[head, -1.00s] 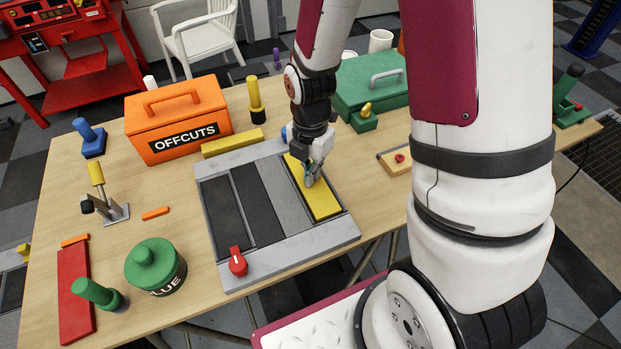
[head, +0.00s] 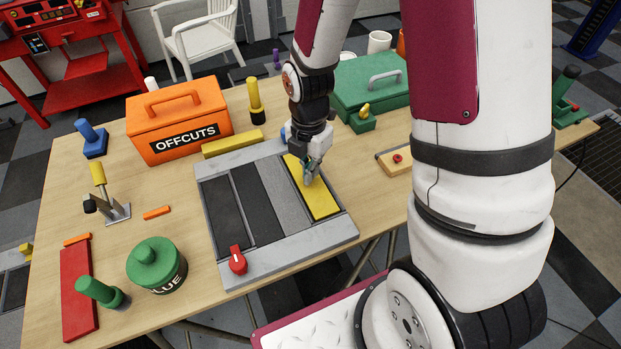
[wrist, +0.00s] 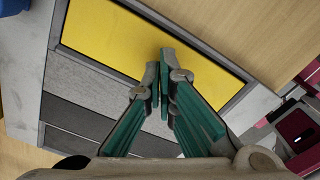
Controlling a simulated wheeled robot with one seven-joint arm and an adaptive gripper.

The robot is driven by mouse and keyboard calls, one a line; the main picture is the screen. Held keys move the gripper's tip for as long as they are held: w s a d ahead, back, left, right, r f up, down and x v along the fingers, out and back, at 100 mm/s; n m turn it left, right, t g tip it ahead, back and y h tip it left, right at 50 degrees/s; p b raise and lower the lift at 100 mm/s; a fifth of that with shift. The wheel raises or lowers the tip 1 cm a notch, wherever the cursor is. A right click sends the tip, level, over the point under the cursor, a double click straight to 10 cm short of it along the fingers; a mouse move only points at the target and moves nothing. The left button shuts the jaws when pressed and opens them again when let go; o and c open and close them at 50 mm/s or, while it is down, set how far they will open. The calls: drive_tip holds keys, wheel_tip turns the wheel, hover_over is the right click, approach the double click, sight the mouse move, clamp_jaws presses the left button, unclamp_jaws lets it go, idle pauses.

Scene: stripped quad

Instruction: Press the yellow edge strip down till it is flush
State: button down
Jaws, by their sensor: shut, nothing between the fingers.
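The yellow edge strip (head: 319,200) lies in the right-hand slot of a grey framed panel (head: 290,245) on the table. It also shows in the wrist view (wrist: 120,35), with a dark border along its edges. My gripper (head: 309,177) is shut and empty, its fingertips pointing down over the middle of the strip. In the wrist view my gripper (wrist: 163,60) has its green fingers together, their tips over the strip's near edge. I cannot tell whether the tips touch the strip or how flush it sits.
Dark and grey strips (head: 260,205) fill the panel's other slots. A red knob (head: 237,262) sits on its front left corner. A yellow block (head: 233,143) and an orange OFFCUTS box (head: 178,125) stand behind. A green case (head: 366,85) stands back right.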

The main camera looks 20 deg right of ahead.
wheel_tip(320, 180, up, 7)
drive_tip(key=p, duration=0.3)
drive_tip(key=shift+f+p, duration=0.15)
drive_tip(key=shift+p, duration=0.15)
idle(0.6)
drive_tip(key=s+r+m+t, duration=0.1)
drive_tip(key=s+r+m, duration=0.2)
drive_tip(key=r+m, duration=0.4)
drive_tip(key=s+r+m+t, duration=0.2)
drive_tip(key=s+r+m, duration=0.15)
drive_tip(key=r, duration=0.65)
drive_tip(key=s+r+m+t, duration=0.2)
drive_tip(key=s+r+m, duration=0.7)
drive_tip(key=s+m, duration=0.2)
drive_tip(key=shift+s+r+m+t, duration=0.2)
drive_tip(key=shift+m+t, duration=0.1)
drive_tip(key=shift+m, duration=0.95)
